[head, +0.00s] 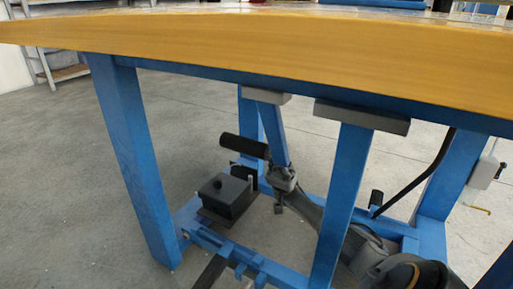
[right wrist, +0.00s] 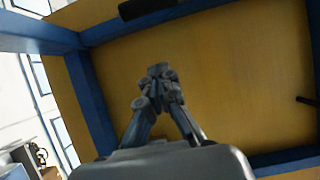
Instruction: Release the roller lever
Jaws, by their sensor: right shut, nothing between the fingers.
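A black roller (head: 243,146), probably that of the roller lever, sits under the workbench, left of a blue leg. What carries it is partly hidden. A black cylinder (right wrist: 160,9), likely the same roller, crosses the top edge there, apart from the fingertips. My left gripper does not show.
The bench has a wooden top (head: 250,50) and blue legs (head: 135,165). A black box (head: 226,197) stands on the low blue frame. A second black knob (head: 376,198) and a bent black bar (head: 425,180) are at the right. Legs stand close around my right arm.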

